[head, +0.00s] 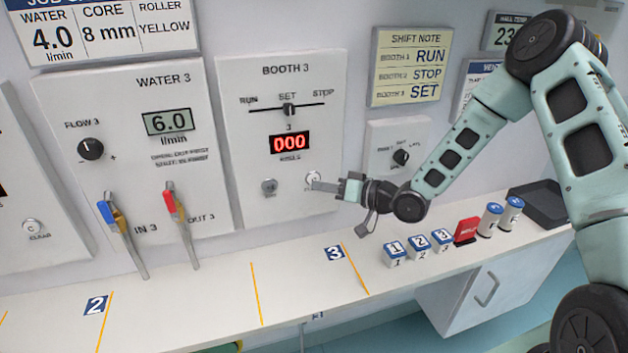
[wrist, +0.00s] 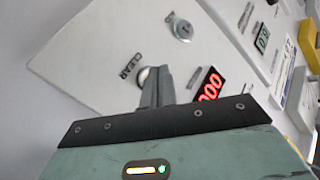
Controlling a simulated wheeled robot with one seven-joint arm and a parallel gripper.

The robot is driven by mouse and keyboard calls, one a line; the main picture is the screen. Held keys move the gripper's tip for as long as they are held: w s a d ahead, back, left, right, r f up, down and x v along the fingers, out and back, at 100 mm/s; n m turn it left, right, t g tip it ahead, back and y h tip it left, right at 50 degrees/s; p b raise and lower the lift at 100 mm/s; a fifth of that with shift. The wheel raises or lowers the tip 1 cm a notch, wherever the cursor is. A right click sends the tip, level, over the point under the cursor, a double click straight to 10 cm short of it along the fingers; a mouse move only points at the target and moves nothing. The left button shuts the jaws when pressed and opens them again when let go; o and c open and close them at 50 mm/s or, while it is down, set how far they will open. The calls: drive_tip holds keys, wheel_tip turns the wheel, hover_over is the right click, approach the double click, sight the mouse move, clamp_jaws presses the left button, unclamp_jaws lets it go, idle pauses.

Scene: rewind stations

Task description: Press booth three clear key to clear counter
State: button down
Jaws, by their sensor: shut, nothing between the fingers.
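The booth 3 panel (head: 240,95) is a white wall plate. Its red counter display (head: 289,142) reads 000, and the red digits also show in the wrist view (wrist: 209,86). The round pale clear key (head: 313,177) is at the panel's lower right. In the wrist view the clear key (wrist: 143,73) sits beside the word CLEAR, partly behind my fingers. My gripper (head: 318,186) is shut and empty, its tips right at the key; in the wrist view the fingers (wrist: 156,84) overlap it. I cannot tell whether they touch or press it.
A keyed lock (head: 268,187) is left of the clear key. The booth slider (head: 289,109) stands at SET. The water 3 panel (head: 110,110) with blue and red levers is to the left. Numbered blocks (head: 395,252) and a red block (head: 467,231) stand on the counter below my arm.

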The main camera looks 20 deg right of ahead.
drive_tip(key=s, duration=0.5)
idle(0.3)
idle(0.6)
drive_tip(key=s+a+n+g+h, duration=0.4)
drive_tip(key=s+a+g+h, duration=0.2)
drive_tip(key=s+a, duration=0.1)
drive_tip(key=s+r+n+g+h+b, duration=0.1)
drive_tip(key=s+r, duration=0.3)
drive_tip(key=s, duration=0.8)
drive_tip(key=s+r+n+g+h, duration=0.1)
drive_tip(key=s+r+g+h, duration=0.2)
drive_tip(key=s, duration=0.9)
drive_tip(key=shift+s+a+r+g+h+b, duration=0.3)
drive_tip(key=shift+g+h, duration=0.2)
drive_tip(key=shift+g, duration=0.3)
